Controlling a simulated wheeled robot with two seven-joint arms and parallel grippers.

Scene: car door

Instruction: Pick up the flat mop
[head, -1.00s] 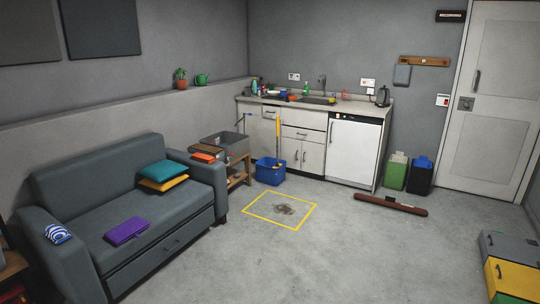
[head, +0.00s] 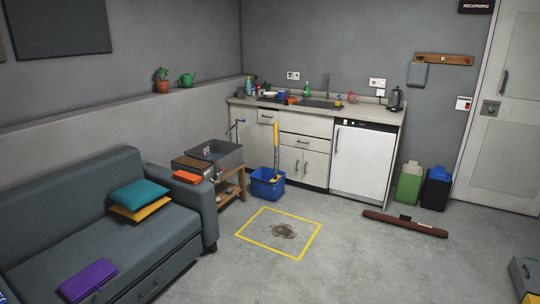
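A blue bucket (head: 267,186) stands on the floor in front of the kitchen counter. A yellow upright handle (head: 276,146) rises from it; its lower end is hidden inside the bucket, so I cannot tell if it is the flat mop. Neither of my grippers is in view.
A yellow floor outline (head: 262,250) surrounds a dark stain (head: 284,231). A grey sofa (head: 95,225) is at left, a wooden stand with a grey basin (head: 222,152) beside it. A long brown bar (head: 405,223) lies right. Open floor fills the foreground.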

